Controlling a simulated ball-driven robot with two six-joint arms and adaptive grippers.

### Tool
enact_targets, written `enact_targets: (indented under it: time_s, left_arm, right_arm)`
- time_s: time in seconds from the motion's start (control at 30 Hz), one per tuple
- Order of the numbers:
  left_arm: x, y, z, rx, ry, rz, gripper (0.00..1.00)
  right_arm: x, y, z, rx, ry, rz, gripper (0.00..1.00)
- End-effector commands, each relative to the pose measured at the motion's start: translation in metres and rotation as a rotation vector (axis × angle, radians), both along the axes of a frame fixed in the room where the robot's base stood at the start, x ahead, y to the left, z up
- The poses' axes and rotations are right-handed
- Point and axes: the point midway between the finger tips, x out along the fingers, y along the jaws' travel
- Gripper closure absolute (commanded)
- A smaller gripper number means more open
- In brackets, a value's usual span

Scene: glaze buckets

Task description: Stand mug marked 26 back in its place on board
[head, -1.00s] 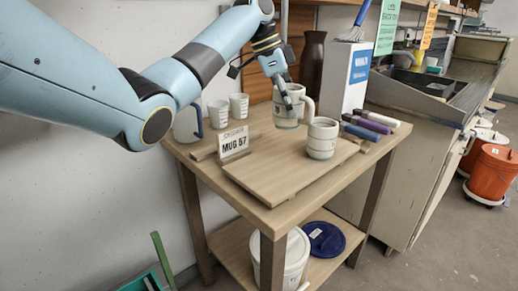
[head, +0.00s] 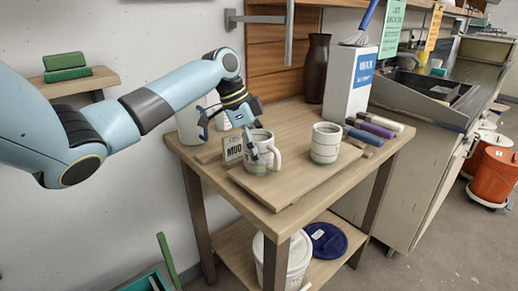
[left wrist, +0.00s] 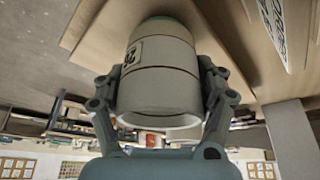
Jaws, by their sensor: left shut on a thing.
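My left gripper (head: 260,152) is shut on a pale mug (head: 257,168) over the left part of the wooden board (head: 290,186). The mug is about upright, handle to the right; I cannot tell whether its base touches the board. The left wrist view shows the mug (left wrist: 165,75) between both fingers, with a dark-marked label on its side, hard to read. A second pale banded mug (head: 325,145) stands on the board's right rear part. A small card (head: 232,148) reading MUG, its number hidden, stands at the board's left rear edge. My right gripper is out of view.
Several markers (head: 372,130) lie right of the board. A white box (head: 349,82) and dark vase (head: 317,68) stand at the back. A pale cup (head: 222,121) and larger container (head: 188,125) stand at the rear left. The board's front middle is clear.

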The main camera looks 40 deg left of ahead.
Motion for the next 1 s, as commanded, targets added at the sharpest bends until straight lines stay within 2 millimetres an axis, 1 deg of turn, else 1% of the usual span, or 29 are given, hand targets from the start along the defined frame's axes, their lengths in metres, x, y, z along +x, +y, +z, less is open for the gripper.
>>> enact_targets:
  time_s: [0.1,0.13,0.33,0.37,0.6,0.73,0.87,1.0]
  left_arm:
    - [0.000,0.000,-0.001,-0.001,-0.001,0.000,0.74]
    - [0.000,0.000,-0.002,0.000,0.000,0.000,0.28]
    - [0.000,0.000,-0.001,0.000,0.000,0.000,0.02]
    - [0.000,0.000,-0.001,0.000,0.000,0.000,0.01]
    - [0.000,0.000,-0.001,0.000,0.000,0.000,0.01]
    - [-0.001,0.003,0.006,0.003,-0.001,0.001,0.01]
    - [-0.007,0.010,0.027,0.005,-0.001,0.000,0.01]
    - [-0.014,0.020,0.057,0.006,-0.002,0.000,0.01]
  right_arm:
    - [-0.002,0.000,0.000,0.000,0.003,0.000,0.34]
    - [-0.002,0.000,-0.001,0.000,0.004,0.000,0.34]
    - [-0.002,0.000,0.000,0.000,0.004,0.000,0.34]
    - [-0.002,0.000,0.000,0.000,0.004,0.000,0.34]
    - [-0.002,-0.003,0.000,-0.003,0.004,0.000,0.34]
    - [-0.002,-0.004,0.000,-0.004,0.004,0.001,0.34]
    - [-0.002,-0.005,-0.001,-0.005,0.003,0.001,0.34]
    - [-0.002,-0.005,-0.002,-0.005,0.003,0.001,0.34]
